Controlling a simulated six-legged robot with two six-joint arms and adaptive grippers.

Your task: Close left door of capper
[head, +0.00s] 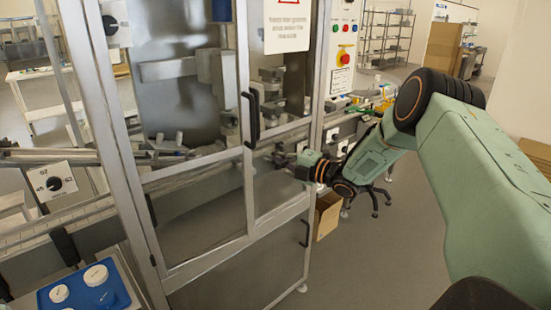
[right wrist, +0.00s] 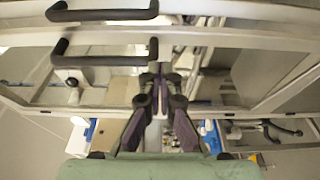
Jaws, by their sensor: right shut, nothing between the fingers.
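The capper is a metal-framed cabinet with clear door panels, and its left door (head: 190,225) fills the middle left of the head view. The right door (head: 283,203) stands beside it. Black upright handles (head: 252,118) sit close together where the doors meet, and both show in the right wrist view (right wrist: 105,60). I cannot tell whether the left door is fully flush. My right gripper (head: 283,158) is shut and empty, in front of the right door, below and right of the handles. Its fingertips (right wrist: 158,72) are just beside one handle's end in the wrist view. My left gripper is out of view.
A control panel (head: 343,58) with buttons is right of the doors. A cardboard box (head: 327,214) and a wheeled chair (head: 372,195) stand on the floor behind my right arm. A blue tray (head: 117,290) with white round caps is at lower left. Floor in front is clear.

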